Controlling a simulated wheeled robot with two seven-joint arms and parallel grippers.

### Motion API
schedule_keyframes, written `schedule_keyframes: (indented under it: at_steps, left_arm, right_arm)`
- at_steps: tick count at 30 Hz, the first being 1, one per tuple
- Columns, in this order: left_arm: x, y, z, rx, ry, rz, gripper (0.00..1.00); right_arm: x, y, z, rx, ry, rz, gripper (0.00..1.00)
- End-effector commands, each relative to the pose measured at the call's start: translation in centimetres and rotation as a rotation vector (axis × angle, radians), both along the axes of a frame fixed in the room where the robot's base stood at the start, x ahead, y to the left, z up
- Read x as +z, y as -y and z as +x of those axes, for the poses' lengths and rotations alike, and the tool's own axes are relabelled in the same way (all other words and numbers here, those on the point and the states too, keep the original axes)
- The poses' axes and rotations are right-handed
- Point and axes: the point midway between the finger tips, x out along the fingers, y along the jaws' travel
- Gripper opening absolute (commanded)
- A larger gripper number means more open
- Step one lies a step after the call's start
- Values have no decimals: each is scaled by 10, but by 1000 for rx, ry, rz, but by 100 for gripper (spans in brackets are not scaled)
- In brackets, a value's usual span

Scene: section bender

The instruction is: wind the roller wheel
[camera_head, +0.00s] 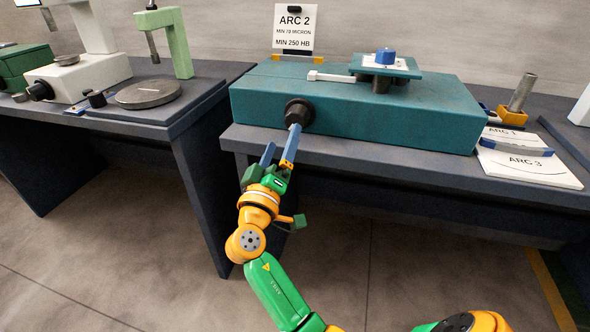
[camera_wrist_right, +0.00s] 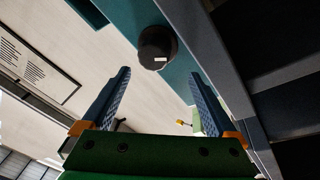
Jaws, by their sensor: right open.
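The black round wheel (camera_head: 299,111) sits on the front face of the teal machine (camera_head: 395,115), near its left end. It also shows in the right wrist view (camera_wrist_right: 157,46), with a small white mark on it. My right gripper (camera_head: 283,138) is open, its two blue fingers pointing up at the wheel from the front. In the right wrist view the wheel is beyond the fingertips (camera_wrist_right: 159,73), between them across the picture. Nothing is between the fingers. In the head view the right finger overlaps the wheel's lower edge; contact cannot be told. My left gripper is out of view.
A raised teal plate with a blue knob (camera_head: 386,56) and a white-ended bar (camera_head: 330,76) are on the machine top. An ARC 2 sign (camera_head: 294,27) stands behind. Papers (camera_head: 528,166) lie on the table at right. The left table (camera_head: 150,128) is close to my right arm's left.

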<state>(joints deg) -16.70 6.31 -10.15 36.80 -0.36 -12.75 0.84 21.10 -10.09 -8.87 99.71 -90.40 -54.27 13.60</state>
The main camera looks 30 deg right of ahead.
Motion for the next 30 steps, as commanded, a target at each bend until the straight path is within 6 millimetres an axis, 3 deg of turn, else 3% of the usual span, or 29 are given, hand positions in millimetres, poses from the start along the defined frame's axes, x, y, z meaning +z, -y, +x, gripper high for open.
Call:
schedule_keyframes:
  at_steps: [1,3,7,12,18,22,30]
  left_arm:
    - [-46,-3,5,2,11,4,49]
    - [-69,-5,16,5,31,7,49]
    - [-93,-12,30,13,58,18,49]
    - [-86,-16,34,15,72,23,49]
    - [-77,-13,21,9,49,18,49]
    - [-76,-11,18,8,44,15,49]
    - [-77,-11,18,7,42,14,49]
  right_arm:
    - [-26,3,3,32,126,64,93]
    - [-24,6,5,85,297,159,93]
    - [-17,11,6,166,526,285,93]
    - [4,21,12,199,609,329,93]
    - [21,49,37,198,606,328,93]
    - [25,60,46,198,604,329,93]
    - [24,62,48,199,604,330,90]
